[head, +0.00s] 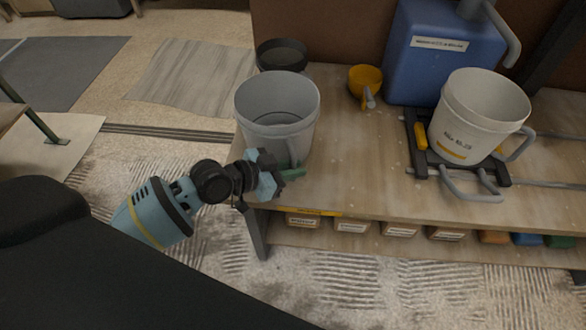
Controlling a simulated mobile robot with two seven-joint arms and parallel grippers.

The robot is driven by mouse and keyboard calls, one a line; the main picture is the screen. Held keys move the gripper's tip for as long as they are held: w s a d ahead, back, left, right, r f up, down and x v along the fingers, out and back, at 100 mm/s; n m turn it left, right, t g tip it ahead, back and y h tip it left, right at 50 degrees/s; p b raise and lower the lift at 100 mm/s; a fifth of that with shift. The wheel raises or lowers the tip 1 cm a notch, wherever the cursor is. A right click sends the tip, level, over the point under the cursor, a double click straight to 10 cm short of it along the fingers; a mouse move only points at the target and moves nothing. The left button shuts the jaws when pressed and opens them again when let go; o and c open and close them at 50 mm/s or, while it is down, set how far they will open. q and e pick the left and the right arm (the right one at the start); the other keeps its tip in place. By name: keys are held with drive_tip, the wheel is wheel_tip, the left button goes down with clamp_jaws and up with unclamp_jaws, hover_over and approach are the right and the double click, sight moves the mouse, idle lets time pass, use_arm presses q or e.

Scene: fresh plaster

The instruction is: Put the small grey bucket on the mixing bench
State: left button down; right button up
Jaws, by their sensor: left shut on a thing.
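The small grey bucket (262,122) is upright at the left end of the mixing bench (350,170). It looks empty, with a grey handle on its near right side. My left gripper (288,176) is shut on the bucket at this handle, low on the near side. The gripper and wrist hide part of the bucket's lower edge, so I cannot tell whether its base touches the bench top. My right gripper is not in view.
A black bucket (283,52) stands behind the grey one. A yellow scoop (366,80), a blue container (430,62) and a white bucket (462,125) on a dark stand are further right. The bench middle is clear. Labelled bins (352,227) sit below.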

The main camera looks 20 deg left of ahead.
use_arm(q)
drive_tip(key=shift+f, duration=0.15)
drive_tip(key=shift+f, duration=0.1)
drive_tip(key=c, duration=1.4)
unclamp_jaws()
drive_tip(key=shift+r, duration=0.2)
drive_tip(key=v, duration=1.2)
drive_tip(key=shift+f+p, duration=0.15)
drive_tip(key=shift+p, duration=0.15)
drive_tip(key=shift+s+f, duration=0.1)
drive_tip(key=shift+s, duration=0.05)
